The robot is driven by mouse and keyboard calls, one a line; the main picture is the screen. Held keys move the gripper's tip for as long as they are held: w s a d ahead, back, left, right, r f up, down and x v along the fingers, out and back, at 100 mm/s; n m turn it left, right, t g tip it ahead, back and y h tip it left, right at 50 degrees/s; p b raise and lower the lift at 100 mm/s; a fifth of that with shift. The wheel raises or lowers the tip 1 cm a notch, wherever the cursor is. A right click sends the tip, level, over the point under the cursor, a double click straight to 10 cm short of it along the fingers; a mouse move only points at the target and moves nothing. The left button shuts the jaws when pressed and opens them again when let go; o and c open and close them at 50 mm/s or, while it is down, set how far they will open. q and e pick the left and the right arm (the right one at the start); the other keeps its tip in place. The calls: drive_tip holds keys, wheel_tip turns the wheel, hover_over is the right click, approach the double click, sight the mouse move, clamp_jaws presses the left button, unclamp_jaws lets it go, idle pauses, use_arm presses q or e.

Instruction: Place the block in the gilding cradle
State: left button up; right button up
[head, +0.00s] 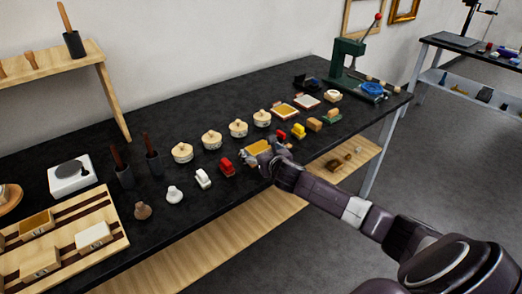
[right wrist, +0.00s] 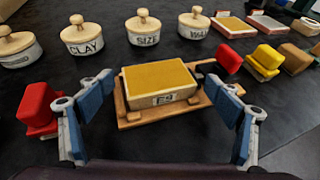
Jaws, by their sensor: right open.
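A cream block with a flat ochre-yellow top (right wrist: 158,78) and a small label on its front sits on a low wooden stand, which looks like the cradle (right wrist: 130,122). The block appears level, with small wooden posts by its front corners. My right gripper (right wrist: 160,92) is open, its blue-padded fingers spread left and right of the block, with visible gaps. In the head view the right gripper (head: 262,162) is over the front of the black bench, partly hiding the stand, and the block's top (head: 258,147) shows beside it. My left gripper is not in view.
Lidded jars (right wrist: 142,28) stand in a row behind. A red-topped piece (right wrist: 38,108) is close left of the gripper; red and yellow pieces (right wrist: 265,60) are on the right. A striped wooden tray (head: 112,240) with blocks is at far left. A green press (head: 348,62) stands farther back.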

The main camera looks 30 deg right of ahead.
drive_tip(key=shift+a+f, duration=0.1)
drive_tip(key=shift+f, duration=0.05)
drive_tip(key=shift+r, duration=0.35)
drive_tip(key=v, duration=1.2)
drive_tip(key=shift+r, duration=0.25)
